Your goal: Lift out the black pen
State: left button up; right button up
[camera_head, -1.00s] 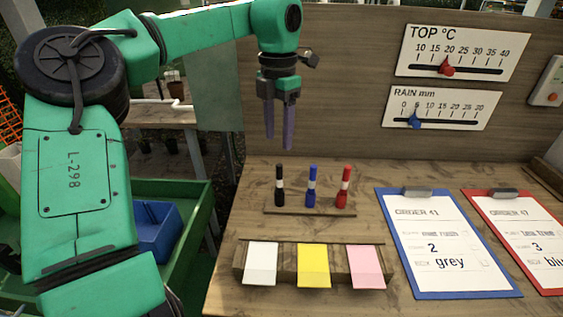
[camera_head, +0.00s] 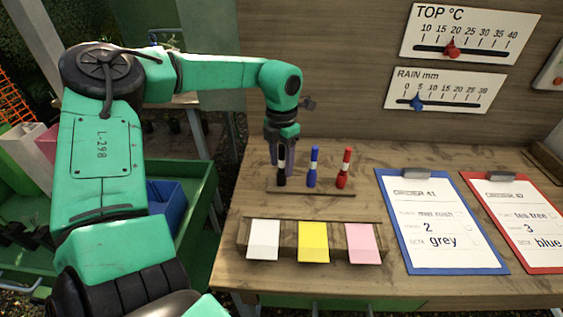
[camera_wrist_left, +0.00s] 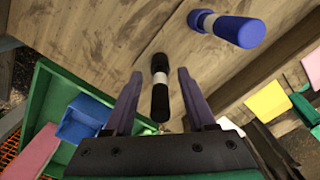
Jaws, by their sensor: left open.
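The black pen (camera_head: 281,168), with a white band, stands upright at the left end of a low wooden holder (camera_head: 312,191). My left gripper (camera_head: 283,172) has come down over it from above, with its fingers around the pen's upper part. In the left wrist view the black pen (camera_wrist_left: 160,86) lies between the two open fingers of the left gripper (camera_wrist_left: 158,85), with a gap on each side. The right gripper is not in view.
A blue pen (camera_head: 313,167) and a red pen (camera_head: 344,168) stand to the right in the same holder. White, yellow and pink cards (camera_head: 313,241) lie in front. A blue clipboard (camera_head: 390,190) and a red clipboard (camera_head: 481,195) lie at right. A board with gauges (camera_head: 330,70) rises behind.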

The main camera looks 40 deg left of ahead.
pick_arm(q)
grip_shut()
jog(key=shift+r, duration=0.15)
